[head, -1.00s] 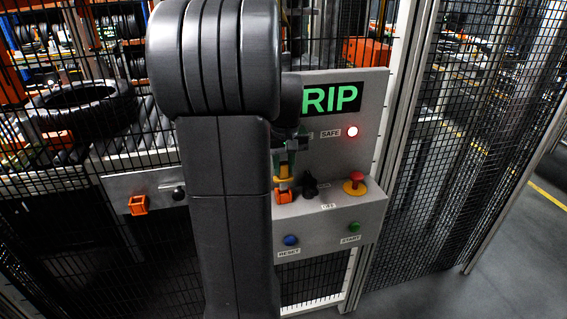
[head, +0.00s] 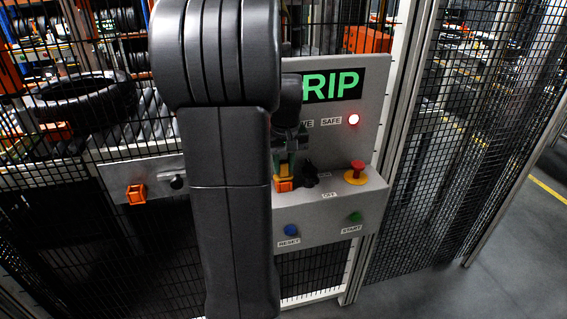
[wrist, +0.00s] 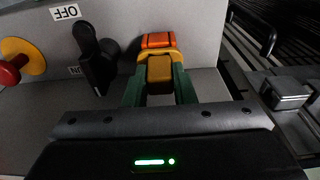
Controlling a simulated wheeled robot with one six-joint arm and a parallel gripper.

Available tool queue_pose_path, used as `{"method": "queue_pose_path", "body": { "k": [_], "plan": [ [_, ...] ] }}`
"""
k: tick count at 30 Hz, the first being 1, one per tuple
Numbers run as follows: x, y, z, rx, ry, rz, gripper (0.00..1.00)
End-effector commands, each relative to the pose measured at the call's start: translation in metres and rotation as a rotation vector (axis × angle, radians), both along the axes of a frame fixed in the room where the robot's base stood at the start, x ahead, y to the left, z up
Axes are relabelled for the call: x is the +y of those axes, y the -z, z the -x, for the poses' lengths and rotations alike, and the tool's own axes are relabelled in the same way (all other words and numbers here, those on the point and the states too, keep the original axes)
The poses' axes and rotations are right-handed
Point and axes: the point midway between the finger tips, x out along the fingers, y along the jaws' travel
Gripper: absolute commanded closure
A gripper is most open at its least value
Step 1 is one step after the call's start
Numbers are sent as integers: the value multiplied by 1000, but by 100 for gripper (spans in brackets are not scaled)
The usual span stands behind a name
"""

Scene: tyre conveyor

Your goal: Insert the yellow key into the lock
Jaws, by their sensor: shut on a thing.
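The yellow key (wrist: 160,68) is held between the green fingers of my gripper (wrist: 160,84) in the wrist view. The orange lock (wrist: 158,41) is directly beyond the key on the grey panel, and the key appears to meet it. I cannot tell how deep the key sits. In the head view my gripper (head: 290,150) is above the orange lock (head: 284,185), with the key (head: 286,171) between them. My arm hides part of the panel's left side.
A black switch (wrist: 97,62) stands close beside the lock. A red emergency button (head: 356,168) is farther right. A blue button (head: 291,230) and a green button (head: 355,217) are on the panel front. Another orange holder (head: 136,194) is on the fence at left.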

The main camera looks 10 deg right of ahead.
Motion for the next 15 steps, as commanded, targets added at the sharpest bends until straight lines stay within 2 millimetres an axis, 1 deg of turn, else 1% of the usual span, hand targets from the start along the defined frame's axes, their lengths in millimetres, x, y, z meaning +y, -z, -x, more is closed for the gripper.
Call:
{"method": "queue_pose_path", "body": {
  "k": [1,2,3,5,6,15],
  "plan": [
    [0,0,0,0,0,0,100],
    [0,0,0,0,0,0,73],
    [0,0,0,0,0,0,65],
    [0,0,0,0,0,0,53],
    [0,0,0,0,0,0,51],
    [0,-3,0,-1,0,0,51]
  ]
}}
